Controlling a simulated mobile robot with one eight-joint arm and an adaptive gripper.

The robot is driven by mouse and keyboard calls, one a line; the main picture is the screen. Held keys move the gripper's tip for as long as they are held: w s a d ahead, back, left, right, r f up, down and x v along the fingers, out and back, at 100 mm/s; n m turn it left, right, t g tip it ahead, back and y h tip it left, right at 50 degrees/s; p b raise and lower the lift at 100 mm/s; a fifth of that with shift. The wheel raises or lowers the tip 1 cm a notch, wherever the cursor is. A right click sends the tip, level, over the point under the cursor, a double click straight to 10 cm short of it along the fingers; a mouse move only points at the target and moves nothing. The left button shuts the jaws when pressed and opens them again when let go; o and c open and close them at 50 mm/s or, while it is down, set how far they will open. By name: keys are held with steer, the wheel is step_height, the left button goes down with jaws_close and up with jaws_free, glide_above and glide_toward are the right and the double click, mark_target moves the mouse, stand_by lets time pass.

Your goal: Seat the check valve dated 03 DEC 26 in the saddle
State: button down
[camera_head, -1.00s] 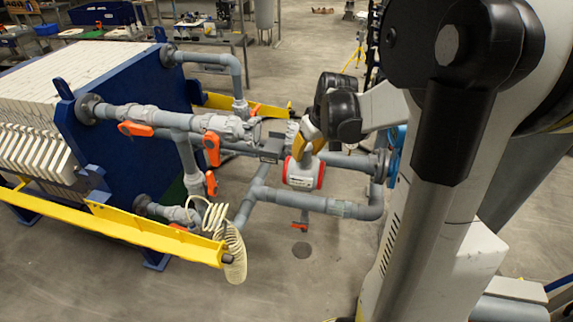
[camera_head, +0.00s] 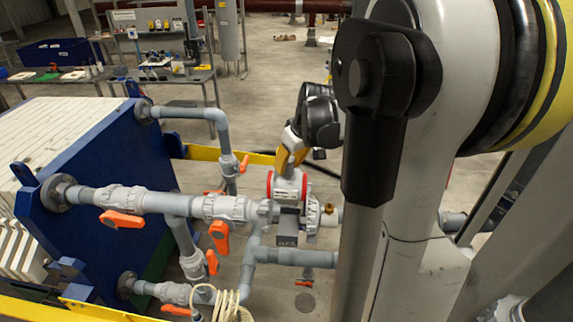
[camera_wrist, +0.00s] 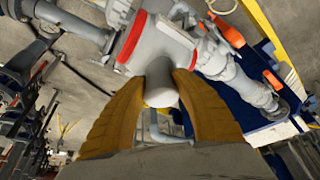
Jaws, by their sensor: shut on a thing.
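The check valve (camera_head: 287,187), a grey body with a red ring at each end, is in line with the pipe gap, just above the dark saddle block (camera_head: 287,226). I cannot tell whether it touches the saddle. My gripper (camera_head: 289,165) comes from above and behind, its yellow fingers shut on the valve's stub. In the wrist view the fingers (camera_wrist: 160,88) clasp the grey stub, and the valve body (camera_wrist: 163,45) lies beyond them, with its red rings at both sides. The date on the valve cannot be read.
Grey pipes (camera_head: 165,201) with orange-handled valves (camera_head: 121,219) run left to the blue press plate (camera_head: 90,222). Pipe fittings flank the saddle closely on both sides. A workbench (camera_head: 165,75) stands at the back, and open floor lies behind the pipes.

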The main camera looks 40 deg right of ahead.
steer(key=shift+s+f+b, duration=0.35)
steer(key=shift+s+f, duration=0.1)
steer(key=shift+f, duration=0.1)
step_height(320, 180, down, 11)
steer(key=b, duration=0.9)
steer(key=shift+w+f, duration=0.1)
steer(key=shift+w, duration=0.05)
steer(key=c, duration=1)
jaws_free()
steer(key=shift+o, duration=0.2)
